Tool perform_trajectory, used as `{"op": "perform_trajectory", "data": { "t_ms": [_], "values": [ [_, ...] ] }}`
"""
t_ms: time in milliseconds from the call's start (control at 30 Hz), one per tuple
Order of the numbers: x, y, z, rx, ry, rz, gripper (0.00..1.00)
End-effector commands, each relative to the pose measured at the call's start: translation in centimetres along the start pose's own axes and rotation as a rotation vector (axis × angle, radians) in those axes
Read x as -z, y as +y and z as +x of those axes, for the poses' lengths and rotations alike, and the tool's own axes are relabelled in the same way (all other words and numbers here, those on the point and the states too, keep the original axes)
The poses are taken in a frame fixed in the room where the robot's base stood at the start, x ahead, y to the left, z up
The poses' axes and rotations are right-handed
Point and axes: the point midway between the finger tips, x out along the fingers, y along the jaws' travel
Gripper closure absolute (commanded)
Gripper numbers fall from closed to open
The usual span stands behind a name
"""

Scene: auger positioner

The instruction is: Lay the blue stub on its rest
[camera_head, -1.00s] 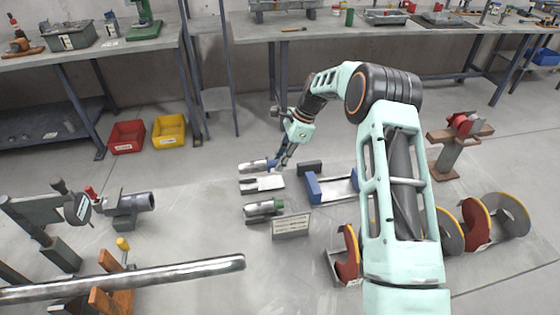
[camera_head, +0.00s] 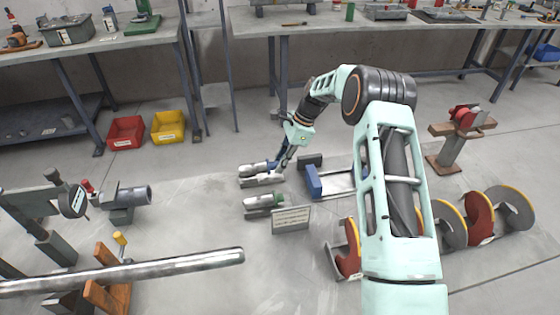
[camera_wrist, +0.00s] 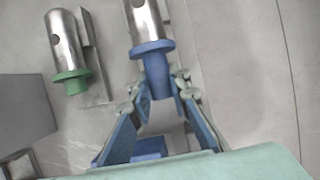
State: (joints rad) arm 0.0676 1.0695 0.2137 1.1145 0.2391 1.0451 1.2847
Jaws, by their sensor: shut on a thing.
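The blue stub (camera_head: 254,168) is a silver cylinder with a blue collar and a blue end. In the wrist view the stub (camera_wrist: 151,47) lies lengthwise, its blue end between my fingertips. My gripper (camera_head: 284,158) is shut on that blue end; its fingers also show in the wrist view (camera_wrist: 157,88). The stub's grey rest (camera_head: 264,182) shows as a strip just below the stub in the head view and is mostly hidden by it. I cannot tell whether stub and rest touch.
A green-collared stub (camera_head: 260,201) lies on a similar rest, nearer the camera; it also shows left of the blue stub in the wrist view (camera_wrist: 66,42). A sign plate (camera_head: 291,219) stands beside it. A blue-ended frame (camera_head: 314,182) stands to the right.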

Motion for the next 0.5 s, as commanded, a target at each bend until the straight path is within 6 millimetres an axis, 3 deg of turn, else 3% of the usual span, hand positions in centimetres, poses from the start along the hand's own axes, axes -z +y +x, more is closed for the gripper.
{"op": "perform_trajectory", "data": {
  "t_ms": [433,467,500],
  "values": [
    [0.05,-0.18,0.32,0.005,-0.002,-0.001,1.0],
    [0.05,-0.18,0.32,0.005,-0.002,-0.001,0.81],
    [0.06,-0.17,0.33,0.005,-0.002,-0.001,0.77]
  ]
}}
